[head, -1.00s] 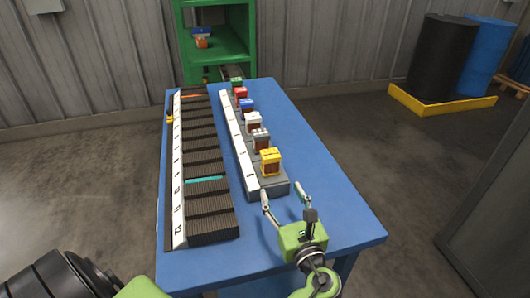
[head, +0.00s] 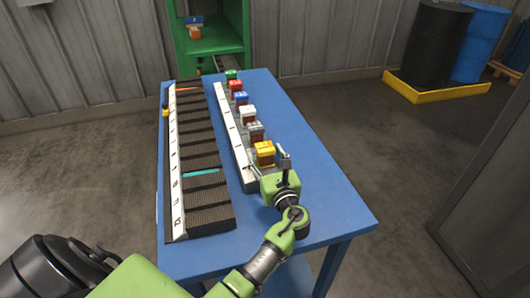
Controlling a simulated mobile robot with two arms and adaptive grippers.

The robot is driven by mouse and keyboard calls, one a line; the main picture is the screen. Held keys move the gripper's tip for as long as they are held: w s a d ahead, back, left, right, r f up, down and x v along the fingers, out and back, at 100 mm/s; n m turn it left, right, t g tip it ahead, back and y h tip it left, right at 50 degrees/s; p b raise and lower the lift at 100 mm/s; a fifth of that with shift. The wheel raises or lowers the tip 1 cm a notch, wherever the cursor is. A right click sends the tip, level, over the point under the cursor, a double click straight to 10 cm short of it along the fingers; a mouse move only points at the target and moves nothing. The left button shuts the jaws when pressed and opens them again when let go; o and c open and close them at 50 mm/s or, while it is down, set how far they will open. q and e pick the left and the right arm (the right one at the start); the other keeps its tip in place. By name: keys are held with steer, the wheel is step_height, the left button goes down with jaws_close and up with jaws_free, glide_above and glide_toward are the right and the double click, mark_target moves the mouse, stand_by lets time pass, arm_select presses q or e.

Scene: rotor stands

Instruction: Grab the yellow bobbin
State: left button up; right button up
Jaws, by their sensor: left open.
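The yellow bobbin (head: 264,149), yellow on top with a brown body, stands at the near end of a row of bobbins on a narrow rack (head: 222,104). My left gripper (head: 268,163) is open at the near side of the yellow bobbin. One finger shows at the bobbin's right side. The other finger is mostly hidden at the left, by the rack's near end. I cannot tell whether either finger touches the bobbin. My right gripper is not in view.
A grey bobbin (head: 255,131), a white bobbin (head: 246,115) and several others stand behind in the row. A dark slotted rack (head: 206,198) lies to the left on the blue table (head: 335,190). The table's right side is clear.

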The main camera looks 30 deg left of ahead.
arm_select(q)
steer(key=shift+w+a+f, duration=0.1)
steer(key=shift+w+a, duration=0.15)
steer(key=shift+a, duration=0.05)
steer(key=shift+d, duration=0.1)
steer(key=shift+c, duration=1.2)
steer(key=c, duration=1.2)
steer(key=shift+r, duration=0.2)
